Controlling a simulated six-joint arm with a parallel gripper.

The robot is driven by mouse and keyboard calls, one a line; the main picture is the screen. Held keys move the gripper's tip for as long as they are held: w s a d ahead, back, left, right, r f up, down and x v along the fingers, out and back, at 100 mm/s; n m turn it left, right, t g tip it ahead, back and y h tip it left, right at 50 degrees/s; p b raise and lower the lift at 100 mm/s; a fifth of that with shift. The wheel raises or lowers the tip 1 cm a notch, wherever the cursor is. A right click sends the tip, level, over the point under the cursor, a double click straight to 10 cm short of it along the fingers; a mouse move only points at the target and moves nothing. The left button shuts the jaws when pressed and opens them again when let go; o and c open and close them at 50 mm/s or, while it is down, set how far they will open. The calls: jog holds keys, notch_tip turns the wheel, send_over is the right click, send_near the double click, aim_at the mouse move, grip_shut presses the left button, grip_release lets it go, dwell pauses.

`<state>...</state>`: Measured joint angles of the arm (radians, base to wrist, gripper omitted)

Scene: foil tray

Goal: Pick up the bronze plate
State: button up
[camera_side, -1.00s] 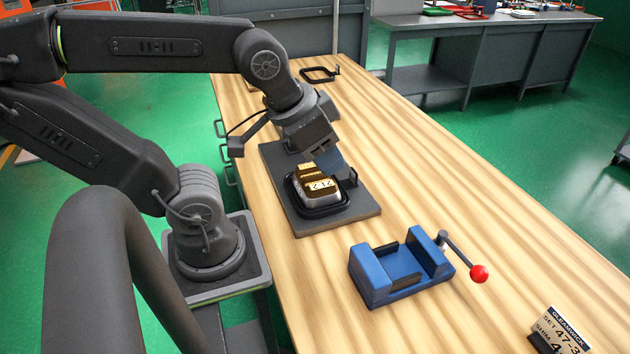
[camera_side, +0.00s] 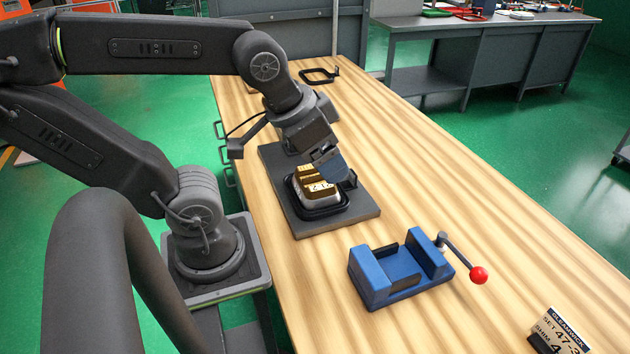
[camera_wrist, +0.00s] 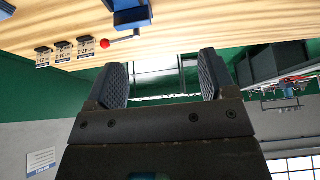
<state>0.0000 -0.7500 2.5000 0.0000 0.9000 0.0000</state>
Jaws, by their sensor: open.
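A bronze-gold plate (camera_side: 320,189) with dark numerals sits in a small silvery foil tray (camera_side: 322,203) on a dark holder. Other gold-brown faces show behind it in the tray, and I cannot tell for certain how many separate plates there are. My gripper (camera_side: 338,172) is just above and to the right of the tray's far side, tilted down. In the wrist view my gripper (camera_wrist: 160,80) has its two ridged fingers wide apart with nothing between them. The wrist view does not show the plate or the tray.
The tray's holder rests on a dark grey board (camera_side: 355,218). A blue vise (camera_side: 400,268) with a red-knobbed handle (camera_side: 478,275) stands in front to the right. A label stand (camera_side: 560,332) is at the near right.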

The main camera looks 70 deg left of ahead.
jog(key=o, duration=0.4)
jog(key=n+g, duration=0.6)
jog(key=n, duration=1.2)
send_over(315, 176)
jog(key=f, duration=1.2)
jog(key=shift+d+f, duration=0.25)
jog(key=shift+f, duration=0.05)
jog(key=shift+a+f, duration=0.15)
jog(key=shift+f, duration=2.8)
